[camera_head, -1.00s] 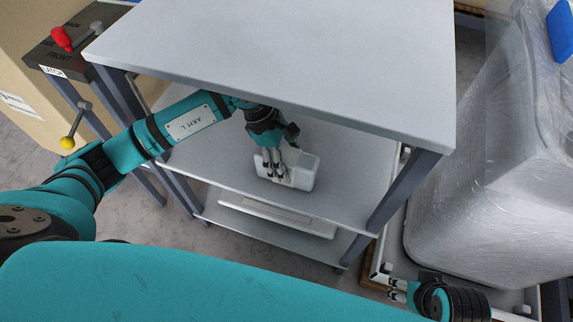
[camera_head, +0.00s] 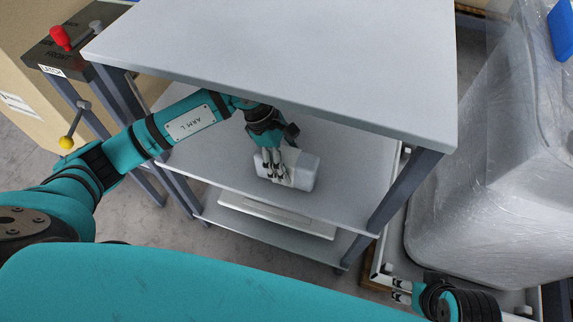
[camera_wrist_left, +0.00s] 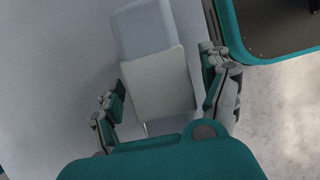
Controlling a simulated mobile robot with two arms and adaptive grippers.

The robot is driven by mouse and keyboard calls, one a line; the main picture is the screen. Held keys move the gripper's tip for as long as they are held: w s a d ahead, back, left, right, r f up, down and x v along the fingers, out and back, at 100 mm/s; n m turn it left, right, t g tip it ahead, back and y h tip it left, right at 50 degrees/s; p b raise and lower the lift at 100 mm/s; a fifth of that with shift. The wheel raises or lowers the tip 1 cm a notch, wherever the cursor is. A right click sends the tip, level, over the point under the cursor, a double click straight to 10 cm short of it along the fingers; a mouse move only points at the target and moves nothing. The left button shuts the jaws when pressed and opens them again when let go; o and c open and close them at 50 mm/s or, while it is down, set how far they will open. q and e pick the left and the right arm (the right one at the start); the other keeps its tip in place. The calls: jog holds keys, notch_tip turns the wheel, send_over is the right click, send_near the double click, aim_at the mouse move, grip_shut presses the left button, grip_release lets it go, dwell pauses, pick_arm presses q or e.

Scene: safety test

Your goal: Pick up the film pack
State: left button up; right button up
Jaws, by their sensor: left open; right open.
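The film pack, a pale grey-white box-shaped pack (camera_head: 303,171), lies on the middle shelf (camera_head: 215,160) of the grey table. My left gripper (camera_head: 272,172) reaches in under the tabletop and is at the pack's left part, in front of it. In the left wrist view the pack (camera_wrist_left: 158,85) lies between the spread fingers of the left gripper (camera_wrist_left: 165,95), with a visible gap on its left side and a narrower one on its right. The left gripper is open. My right gripper (camera_head: 402,291) is open and empty at the lower right, away from the shelf.
The tabletop (camera_head: 290,50) overhangs the shelf and my left arm. A flat pale item (camera_head: 275,215) lies on the lowest shelf. A plastic-wrapped load (camera_head: 490,190) stands at right. A latch box with a red-knobbed lever (camera_head: 62,38) stands at left.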

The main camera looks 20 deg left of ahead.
dwell(0.5)
pick_arm(q)
jog(key=c, duration=1.5)
